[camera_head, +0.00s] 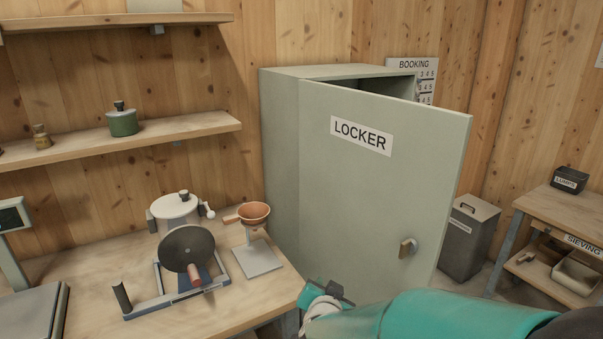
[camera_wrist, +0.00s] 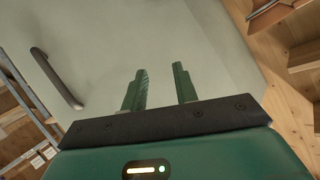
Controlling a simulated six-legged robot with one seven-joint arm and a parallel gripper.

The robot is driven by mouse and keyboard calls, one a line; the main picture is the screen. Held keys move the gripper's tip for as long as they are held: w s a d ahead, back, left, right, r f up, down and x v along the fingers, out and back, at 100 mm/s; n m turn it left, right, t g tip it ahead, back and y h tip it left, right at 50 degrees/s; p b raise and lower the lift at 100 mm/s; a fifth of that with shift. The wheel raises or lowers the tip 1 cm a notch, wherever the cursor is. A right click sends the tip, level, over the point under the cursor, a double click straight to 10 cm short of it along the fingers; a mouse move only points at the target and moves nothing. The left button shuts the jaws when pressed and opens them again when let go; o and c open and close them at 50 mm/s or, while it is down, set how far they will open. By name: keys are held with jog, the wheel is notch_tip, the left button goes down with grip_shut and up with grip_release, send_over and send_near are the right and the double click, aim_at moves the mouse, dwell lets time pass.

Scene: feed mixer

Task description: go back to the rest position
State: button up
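My gripper (camera_wrist: 160,88) shows in the wrist view with its two green fingers apart and nothing between them. A pale grey-green surface lies behind the fingers, with a dark bar handle (camera_wrist: 57,80) to their left. In the head view my teal arm reaches in from the lower right, and its end is in front of the lower part of the grey-green locker (camera_head: 385,190). The fingers cannot be made out clearly there. The locker's inside is mostly hidden.
A wooden bench (camera_head: 200,315) at the left bears a hand-cranked device (camera_head: 188,250), a lidded pot (camera_head: 175,208) and an orange funnel on a stand (camera_head: 254,213). A bin (camera_head: 468,237) and a side table (camera_head: 565,208) stand at the right. Shelves (camera_head: 150,133) line the wall.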

jog(key=s+r+n+g+y, duration=0.3)
jog(key=s+r+n+y, duration=0.1)
jog(key=s+r, duration=0.3)
jog(key=s+d+r+n+g+h, duration=0.1)
jog(key=s+d+g, duration=0.1)
jog(key=s+d, duration=0.3)
jog(key=s+d+r+n+g+h, duration=0.1)
jog(key=s+d, duration=0.4)
jog(key=s, duration=0.5)
jog(key=shift+s+g, duration=0.3)
jog(key=shift+g, duration=0.4)
jog(key=shift+w+r, duration=0.1)
